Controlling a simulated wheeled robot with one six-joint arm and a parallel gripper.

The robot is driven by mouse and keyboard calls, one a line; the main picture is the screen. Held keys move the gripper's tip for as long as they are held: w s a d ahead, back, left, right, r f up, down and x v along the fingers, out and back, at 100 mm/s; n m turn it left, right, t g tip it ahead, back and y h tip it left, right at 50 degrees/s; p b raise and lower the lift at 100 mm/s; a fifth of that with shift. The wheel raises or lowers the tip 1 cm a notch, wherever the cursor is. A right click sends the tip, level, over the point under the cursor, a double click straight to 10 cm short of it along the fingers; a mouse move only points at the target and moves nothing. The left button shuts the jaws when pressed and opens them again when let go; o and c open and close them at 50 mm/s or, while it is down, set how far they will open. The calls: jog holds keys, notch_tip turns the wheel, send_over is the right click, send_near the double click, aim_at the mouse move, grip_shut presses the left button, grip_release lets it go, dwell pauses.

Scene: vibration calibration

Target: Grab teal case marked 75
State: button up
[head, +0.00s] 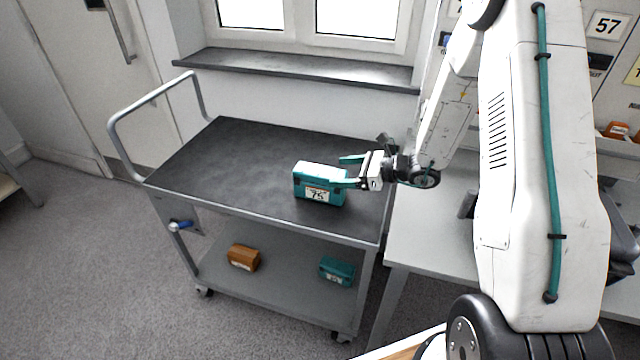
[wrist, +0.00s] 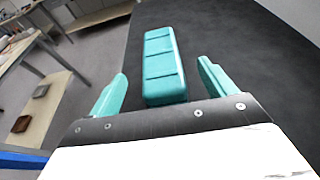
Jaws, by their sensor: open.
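The teal case marked 75 (head: 318,187) stands on the dark top of the cart, near its front right edge. Its label faces the front. In the wrist view the teal case (wrist: 162,66) lies ahead of and between the two teal fingers, with its near end close to the fingertips level. My gripper (head: 352,171) is at the right end of the case, and in the wrist view my gripper (wrist: 163,78) is open, with gaps on both sides of the case. No contact shows.
The cart top (head: 235,150) is otherwise clear. The lower shelf (head: 290,290) bears an orange-brown case (head: 243,257) and another teal case (head: 337,271). A cart handle (head: 112,130) rises at the left. A grey table (head: 435,225) stands close on the right, and a windowsill (head: 300,68) is behind.

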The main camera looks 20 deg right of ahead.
aim_at(331, 172)
jog(key=x, duration=0.5)
jog(key=shift+f, duration=0.1)
jog(key=c, duration=1.3)
jog(key=shift+c, duration=0.4)
